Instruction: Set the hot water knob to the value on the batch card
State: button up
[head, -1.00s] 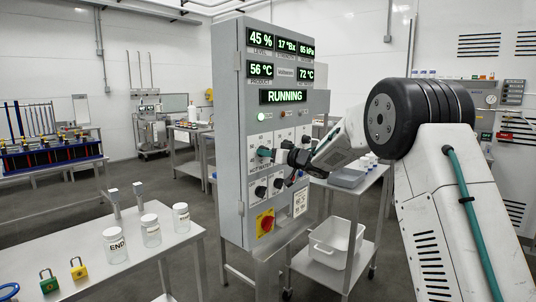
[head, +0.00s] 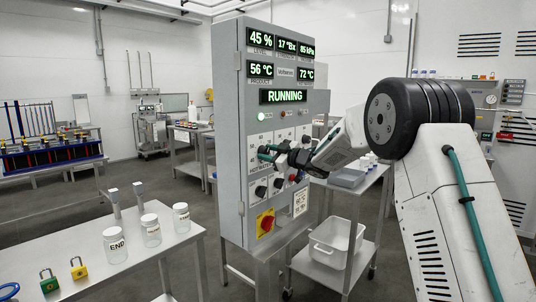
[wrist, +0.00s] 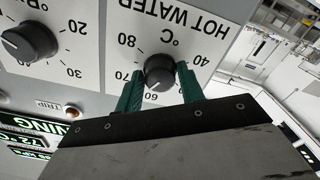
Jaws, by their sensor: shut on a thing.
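The hot water knob (wrist: 159,72) is black and round on a white plate lettered HOT WATER °C, which appears upside down in the wrist view. Its white pointer mark faces close to 60. My gripper (wrist: 160,70) has its green fingers on either side of the knob, shut on it. In the head view my gripper (head: 266,153) is at the left of the panel's upper knob row, hiding most of that knob.
A second knob (wrist: 29,43) sits beside the hot water one in the wrist view. The grey cabinet (head: 232,130) carries lit displays reading RUNNING, 56 °C and 72 °C. A red-and-yellow switch (head: 265,223) is below. A table with jars (head: 115,246) stands at left.

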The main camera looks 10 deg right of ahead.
jog(key=n, duration=0.5)
jog(key=shift+n, duration=0.4)
jog(key=shift+f, duration=0.1)
jog(key=shift+c, duration=0.2)
jog(key=o, duration=1)
jog(key=v, duration=0.8)
